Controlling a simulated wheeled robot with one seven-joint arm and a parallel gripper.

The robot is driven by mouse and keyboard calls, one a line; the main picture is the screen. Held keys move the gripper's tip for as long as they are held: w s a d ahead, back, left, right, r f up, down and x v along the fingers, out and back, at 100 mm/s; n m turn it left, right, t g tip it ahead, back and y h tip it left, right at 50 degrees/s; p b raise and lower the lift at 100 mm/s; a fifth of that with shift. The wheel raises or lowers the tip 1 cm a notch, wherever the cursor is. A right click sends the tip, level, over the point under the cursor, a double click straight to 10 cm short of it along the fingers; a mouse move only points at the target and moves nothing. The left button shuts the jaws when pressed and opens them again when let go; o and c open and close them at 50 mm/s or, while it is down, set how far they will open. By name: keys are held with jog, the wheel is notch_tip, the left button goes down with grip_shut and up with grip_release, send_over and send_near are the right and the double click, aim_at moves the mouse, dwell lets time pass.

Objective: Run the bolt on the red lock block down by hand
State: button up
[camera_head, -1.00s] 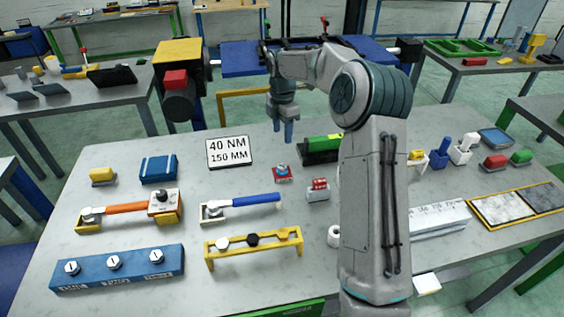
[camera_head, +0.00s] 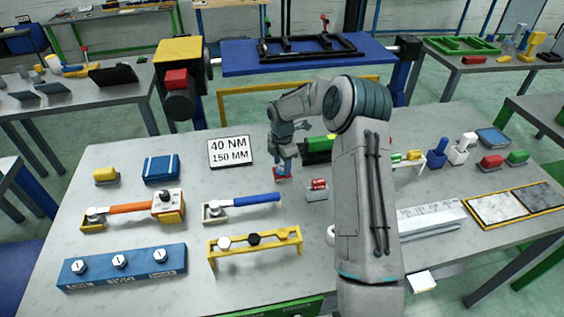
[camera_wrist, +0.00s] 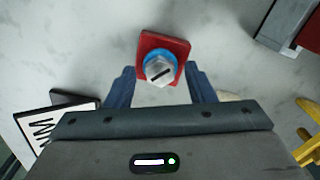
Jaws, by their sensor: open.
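The red lock block (camera_head: 283,179) lies on the grey table, mostly hidden behind my gripper in the head view. In the wrist view the red lock block (camera_wrist: 183,48) shows from above, with a blue ring (camera_wrist: 150,57) and a silver hex bolt (camera_wrist: 159,71) with a dark slot line on its head. My gripper (camera_head: 284,170) points down over the block. In the wrist view my gripper (camera_wrist: 160,84) is open, one blue finger on each side of the bolt, with a gap on both sides. The bolt's depth in the block cannot be told.
A sign reading 40 NM 150 MM (camera_head: 230,152) stands left of the block. A small red-topped block (camera_head: 317,189) is close on the right, and a blue-handled wrench (camera_head: 245,204) lies in front. A green-and-black item (camera_head: 318,148) stands behind.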

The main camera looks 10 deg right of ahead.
jog(key=c, duration=1)
